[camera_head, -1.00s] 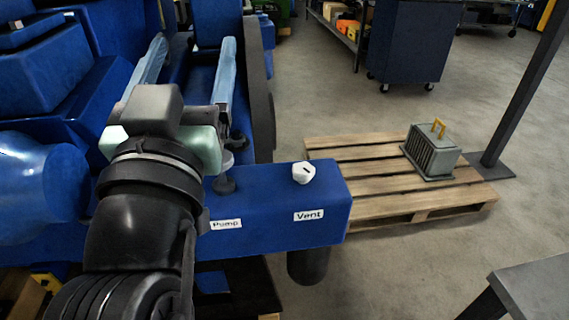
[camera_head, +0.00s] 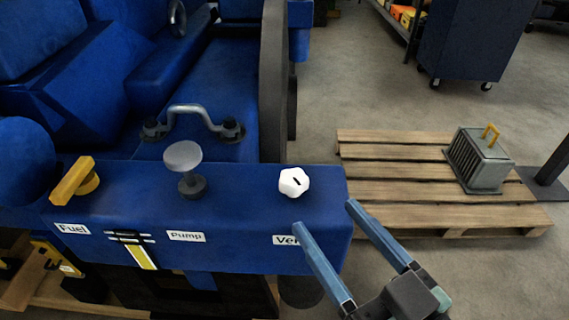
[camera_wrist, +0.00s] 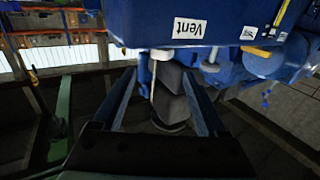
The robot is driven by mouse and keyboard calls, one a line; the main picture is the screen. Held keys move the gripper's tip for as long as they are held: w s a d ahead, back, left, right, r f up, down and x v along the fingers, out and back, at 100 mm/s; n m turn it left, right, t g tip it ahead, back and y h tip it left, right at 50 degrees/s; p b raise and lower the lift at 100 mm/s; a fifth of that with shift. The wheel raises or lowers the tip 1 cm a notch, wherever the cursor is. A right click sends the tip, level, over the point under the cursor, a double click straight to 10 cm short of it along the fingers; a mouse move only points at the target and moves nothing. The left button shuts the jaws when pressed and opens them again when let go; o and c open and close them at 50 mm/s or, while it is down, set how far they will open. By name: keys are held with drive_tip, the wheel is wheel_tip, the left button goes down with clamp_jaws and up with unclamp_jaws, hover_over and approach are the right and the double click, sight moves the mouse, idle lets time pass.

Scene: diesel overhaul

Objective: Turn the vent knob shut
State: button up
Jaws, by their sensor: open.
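The vent knob (camera_head: 291,184) is white and lobed, with a short dark mark on its top. It stands on the right end of the blue ledge (camera_head: 235,195), behind the "Vent" label, which a finger partly covers. My gripper (camera_head: 324,216) is open and empty. Its two blue fingers reach up from the lower right, with their tips at the ledge's front right corner, right of and nearer than the knob. They appear apart from the knob. In the wrist view, the gripper (camera_wrist: 158,72) is open below the upside-down label; a white shape near the tips looks like the knob.
Left of the knob on the ledge are the grey pump knob (camera_head: 183,157) and the yellow fuel handle (camera_head: 72,182). A metal handle (camera_head: 192,112) lies behind. A dark wheel edge (camera_head: 273,85) rises behind the knob. A pallet (camera_head: 385,170) with a grey box (camera_head: 478,160) lies right.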

sight(293, 185)
drive_tip(key=p+x, duration=0.1)
drive_tip(key=x, duration=1.1)
drive_tip(key=shift+w+a+f, duration=0.15)
drive_tip(key=shift+w+a, duration=0.15)
clamp_jaws()
